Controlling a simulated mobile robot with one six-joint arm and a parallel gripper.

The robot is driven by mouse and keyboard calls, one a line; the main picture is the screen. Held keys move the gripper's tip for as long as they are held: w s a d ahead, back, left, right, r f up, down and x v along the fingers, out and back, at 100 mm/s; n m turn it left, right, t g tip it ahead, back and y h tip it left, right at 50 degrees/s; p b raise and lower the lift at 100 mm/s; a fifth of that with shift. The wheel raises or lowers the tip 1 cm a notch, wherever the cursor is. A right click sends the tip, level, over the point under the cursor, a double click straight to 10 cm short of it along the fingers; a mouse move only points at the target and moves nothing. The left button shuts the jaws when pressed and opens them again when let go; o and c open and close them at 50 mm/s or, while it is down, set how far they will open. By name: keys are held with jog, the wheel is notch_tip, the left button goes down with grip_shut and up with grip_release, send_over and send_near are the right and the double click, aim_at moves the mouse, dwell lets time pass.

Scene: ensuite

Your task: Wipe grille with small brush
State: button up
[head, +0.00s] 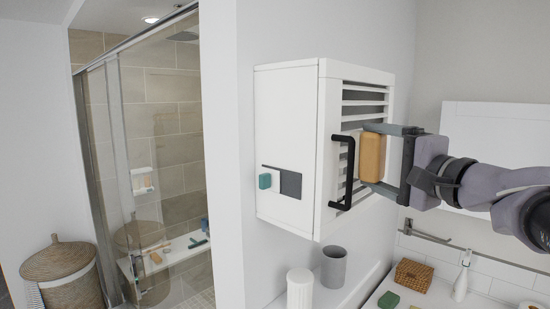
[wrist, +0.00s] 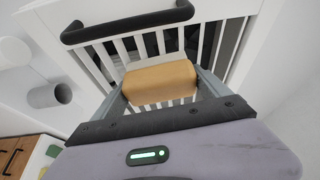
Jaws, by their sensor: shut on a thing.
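The grille (head: 365,94) is the white slatted front of a wall-mounted white cabinet, with dark gaps between its slats. Its slats also show in the wrist view (wrist: 150,45). The small brush has a tan wooden block (head: 373,157), also seen in the wrist view (wrist: 160,80), with a paler strip along its far side facing the slats. My gripper (head: 390,158) is shut on the brush and holds it in front of the grille, right of the handle. The brush appears at or very close to the slats; contact cannot be told. Its bristles are mostly hidden.
A black bar handle (head: 348,172) stands out from the grille front. Below are a grey cup (head: 334,267), a white ribbed cup (head: 300,289), a wicker box (head: 413,275) and a white bottle (head: 461,282). A glass shower stands left.

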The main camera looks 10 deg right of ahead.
jog(key=shift+r, duration=0.85)
jog(key=w+d, duration=0.2)
jog(key=d, duration=0.1)
jog(key=shift+w+f, duration=0.15)
jog(key=shift+w+d+p, duration=1.1)
jog(key=shift+w+d, duration=2.05)
jog(key=shift+d, duration=1.6)
jog(key=shift+s+d+b, duration=0.3)
jog(key=shift+s+d, duration=0.5)
jog(key=shift+s, duration=0.2)
jog(key=shift+s+d+b, duration=0.25)
jog(key=shift+s+d, duration=0.5)
jog(key=shift+s, duration=0.25)
jog(key=shift+s+d, duration=0.1)
jog(key=shift+s+d+b, duration=0.45)
jog(key=shift+s+d, duration=0.35)
jog(key=shift+s, duration=0.3)
